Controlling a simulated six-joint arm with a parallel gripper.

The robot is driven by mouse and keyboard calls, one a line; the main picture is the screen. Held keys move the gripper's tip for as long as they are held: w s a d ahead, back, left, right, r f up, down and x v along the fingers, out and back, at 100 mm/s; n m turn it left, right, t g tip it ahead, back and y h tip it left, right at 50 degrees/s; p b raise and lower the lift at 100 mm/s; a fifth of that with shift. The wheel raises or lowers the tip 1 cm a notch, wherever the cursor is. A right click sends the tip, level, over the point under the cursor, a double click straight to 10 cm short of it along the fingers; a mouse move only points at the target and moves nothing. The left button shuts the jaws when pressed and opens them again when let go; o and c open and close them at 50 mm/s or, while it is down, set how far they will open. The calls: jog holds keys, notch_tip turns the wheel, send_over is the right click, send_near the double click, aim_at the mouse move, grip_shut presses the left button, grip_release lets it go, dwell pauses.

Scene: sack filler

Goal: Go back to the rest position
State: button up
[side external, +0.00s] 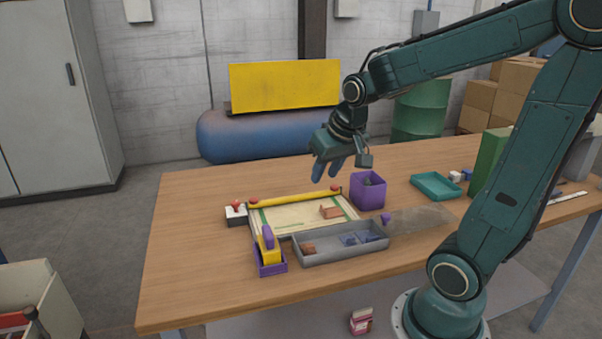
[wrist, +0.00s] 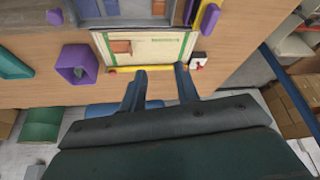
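My gripper (side external: 328,170) hangs above the back part of the wooden table, behind the sack board and clear of everything on the table. In the wrist view my gripper (wrist: 160,82) shows two blue fingers spread apart with nothing between them. The cream board (side external: 290,217) with a green border lies flat below it, with a yellow bar (side external: 295,198) along its back edge. A small orange-brown piece (side external: 331,212) lies on the board; it also shows in the wrist view (wrist: 121,46).
A purple bin (side external: 368,195) stands right of the board. A grey tray (side external: 340,252) with several small pieces lies in front, beside a yellow-and-purple tool (side external: 269,250). A teal tray (side external: 436,186) and green block (side external: 489,160) stand right. The table's left side is clear.

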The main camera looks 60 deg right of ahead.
jog(key=s+a+r+n+y, duration=0.1)
jog(key=s+a+r+n, duration=0.1)
jog(key=s+a, duration=0.3)
jog(key=s+a+r+n+t+y, duration=0.1)
jog(key=s+a+n, duration=0.2)
jog(key=s+a, duration=0.2)
jog(key=shift+s+a+r+n, duration=0.25)
jog(key=shift+a+r+n, duration=0.15)
jog(key=shift+a, duration=0.45)
